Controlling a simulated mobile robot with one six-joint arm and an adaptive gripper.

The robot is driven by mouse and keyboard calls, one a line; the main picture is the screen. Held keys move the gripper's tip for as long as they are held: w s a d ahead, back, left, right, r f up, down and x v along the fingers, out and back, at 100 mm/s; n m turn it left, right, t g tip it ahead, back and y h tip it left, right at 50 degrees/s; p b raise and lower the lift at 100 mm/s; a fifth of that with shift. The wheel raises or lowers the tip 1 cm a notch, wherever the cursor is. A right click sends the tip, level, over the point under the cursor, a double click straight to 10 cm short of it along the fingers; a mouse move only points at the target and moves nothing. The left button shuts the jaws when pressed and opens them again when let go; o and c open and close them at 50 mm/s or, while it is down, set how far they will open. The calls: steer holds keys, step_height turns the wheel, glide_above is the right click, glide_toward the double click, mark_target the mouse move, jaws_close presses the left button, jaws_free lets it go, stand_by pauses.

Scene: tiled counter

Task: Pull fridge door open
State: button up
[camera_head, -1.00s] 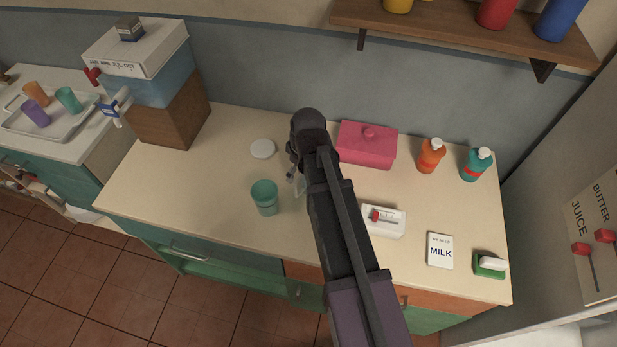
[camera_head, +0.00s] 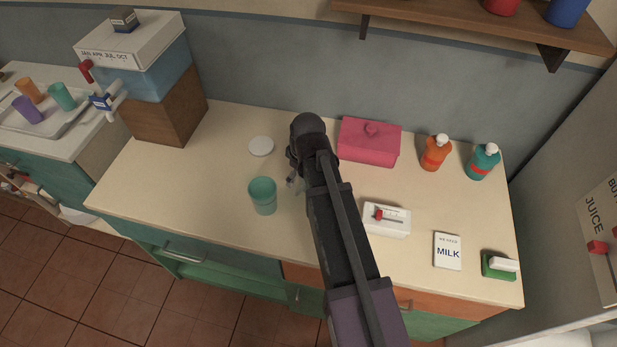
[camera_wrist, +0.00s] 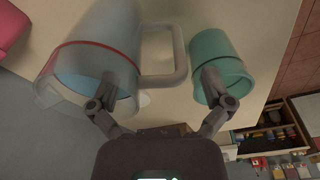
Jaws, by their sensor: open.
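No fridge door or fridge handle can be made out for certain. A grey upright panel (camera_head: 560,170) with a board reading JUICE stands at the right edge in the head view; I cannot tell if it belongs to a fridge. A white surface (camera_head: 575,338) shows at the bottom right corner. My gripper (camera_wrist: 158,82) is open and empty in the wrist view. Its fingers appear on either side of the handle of a clear pitcher (camera_wrist: 98,50) with a red band, one in front of the pitcher and one in front of the teal cup (camera_wrist: 220,60). My arm mostly hides the pitcher in the head view.
On the counter (camera_head: 220,215) are a pink box (camera_head: 370,145), orange bottle (camera_head: 436,155), teal bottle (camera_head: 483,163), white switch box (camera_head: 386,220), MILK card (camera_head: 447,252) and green-and-white block (camera_head: 499,265). A water dispenser (camera_head: 150,75) stands left. A shelf (camera_head: 480,28) hangs above.

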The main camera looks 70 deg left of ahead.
stand_by(0.6)
steer(key=c, duration=1.3)
steer(key=shift+o, duration=0.2)
step_height(320, 180, up, 3)
steer(key=p, duration=0.3)
steer(key=shift+r+p, duration=0.2)
steer(key=shift+p, duration=0.1)
steer(key=s+d+r+p, duration=0.1)
steer(key=s+d, duration=0.1)
steer(key=d, duration=1.4)
steer(key=shift+r, duration=0.25)
steer(key=shift+w, duration=0.1)
